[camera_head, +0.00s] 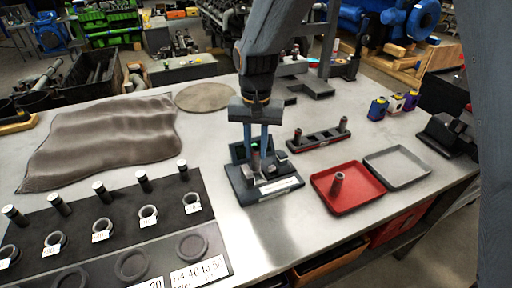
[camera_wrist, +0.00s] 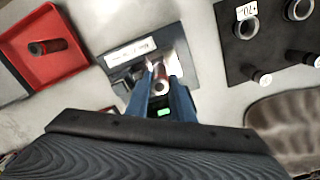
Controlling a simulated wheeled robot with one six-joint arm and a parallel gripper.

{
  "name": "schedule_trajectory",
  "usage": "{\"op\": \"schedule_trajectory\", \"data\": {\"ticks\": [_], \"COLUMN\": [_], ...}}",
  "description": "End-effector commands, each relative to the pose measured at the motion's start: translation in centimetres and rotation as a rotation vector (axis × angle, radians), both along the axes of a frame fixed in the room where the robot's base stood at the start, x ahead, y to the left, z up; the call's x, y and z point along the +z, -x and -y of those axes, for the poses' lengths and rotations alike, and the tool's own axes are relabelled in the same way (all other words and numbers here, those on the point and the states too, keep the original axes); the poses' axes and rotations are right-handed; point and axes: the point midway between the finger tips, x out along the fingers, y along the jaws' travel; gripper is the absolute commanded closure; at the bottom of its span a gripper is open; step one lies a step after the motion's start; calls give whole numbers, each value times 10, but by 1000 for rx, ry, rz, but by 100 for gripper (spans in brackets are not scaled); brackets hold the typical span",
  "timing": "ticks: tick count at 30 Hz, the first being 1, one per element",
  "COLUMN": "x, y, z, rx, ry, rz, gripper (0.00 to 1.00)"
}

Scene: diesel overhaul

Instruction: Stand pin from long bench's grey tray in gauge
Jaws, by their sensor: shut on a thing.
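The gauge (camera_head: 262,186) is a dark block with a white label on the long bench, in the middle of the head view. It also shows in the wrist view (camera_wrist: 122,75). My gripper (camera_head: 256,152) points down over the gauge, its blue fingers shut on a small reddish-brown metal pin (camera_head: 256,164). In the wrist view the pin (camera_wrist: 161,84) shows end-on between the fingertips. The pin is upright at the gauge; I cannot tell whether its bottom touches. The grey tray (camera_head: 398,167) at the right is empty.
A red tray (camera_head: 349,204) beside the grey tray holds another pin (camera_head: 337,182). A dark rack (camera_head: 318,139) with small parts stands behind. A black mat (camera_head: 80,235) with rings and pins lies left, near a brown cloth (camera_head: 105,138). Bare bench lies in front of the gauge.

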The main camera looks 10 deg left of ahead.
Motion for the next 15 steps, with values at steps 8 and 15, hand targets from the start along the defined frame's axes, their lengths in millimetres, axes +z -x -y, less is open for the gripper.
{"op": "schedule_trajectory", "data": {"ticks": [8,15], "x": [-2,-8], "y": [0,0], "z": [0,0], "rx": [0,0], "ry": [0,0], "rz": [0,0], "gripper": [100,100]}}
